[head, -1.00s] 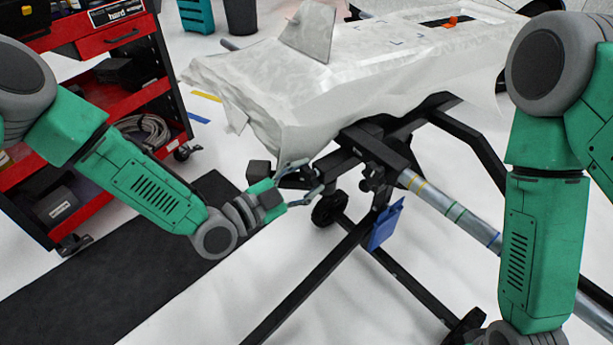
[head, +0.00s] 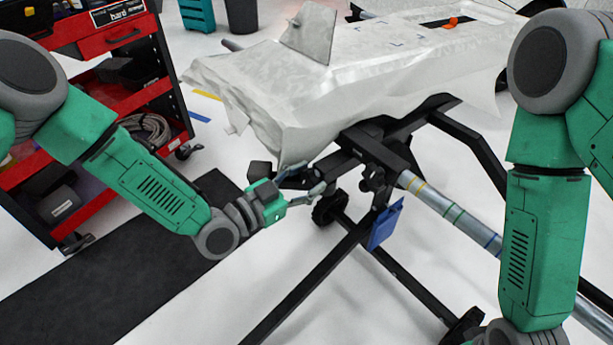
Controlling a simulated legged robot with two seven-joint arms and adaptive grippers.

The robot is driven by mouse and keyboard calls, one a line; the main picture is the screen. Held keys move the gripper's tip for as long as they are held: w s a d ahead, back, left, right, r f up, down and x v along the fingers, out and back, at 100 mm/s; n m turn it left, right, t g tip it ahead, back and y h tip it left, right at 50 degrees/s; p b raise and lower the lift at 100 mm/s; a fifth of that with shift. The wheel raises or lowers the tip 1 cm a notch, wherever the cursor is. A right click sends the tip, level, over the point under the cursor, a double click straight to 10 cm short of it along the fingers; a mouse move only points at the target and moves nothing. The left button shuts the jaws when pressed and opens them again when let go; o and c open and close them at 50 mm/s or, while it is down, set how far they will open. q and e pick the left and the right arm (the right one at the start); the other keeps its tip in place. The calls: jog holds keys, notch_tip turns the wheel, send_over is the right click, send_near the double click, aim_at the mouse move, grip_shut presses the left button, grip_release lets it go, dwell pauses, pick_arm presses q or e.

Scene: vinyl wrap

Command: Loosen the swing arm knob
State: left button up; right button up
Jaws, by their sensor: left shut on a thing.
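The black stand (head: 300,290) holds up a part draped in white wrap. My left gripper (head: 313,177) reaches in from the left to the near end of the stand's upper arm, below the wrap's front edge. Its two grey fingers are closed around the small dark swing arm knob (head: 301,181), one finger above and one below. The knob is mostly hidden between the fingers. My right arm hangs down at the right, and its gripper is out of the picture.
The white wrapped part (head: 345,100) overhangs just above my left gripper. A blue tag (head: 386,224) hangs from the stand, near a striped metal tube (head: 450,210). A red tool cart (head: 115,90) stands at the left, beside a black floor mat (head: 90,275).

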pick_arm(q)
jog(key=shift+w+d+r+n, duration=0.1)
jog(key=shift+r+n, duration=0.1)
jog(key=shift+n, duration=0.5)
jog(key=o, duration=1.2)
jog(key=shift+f, duration=0.1)
jog(key=shift+s+a, duration=0.25)
jog(key=shift+a, duration=0.15)
jog(key=v, duration=1.1)
jog(key=shift+s, duration=0.1)
jog(key=shift+d, duration=0.1)
jog(key=shift+f, duration=0.1)
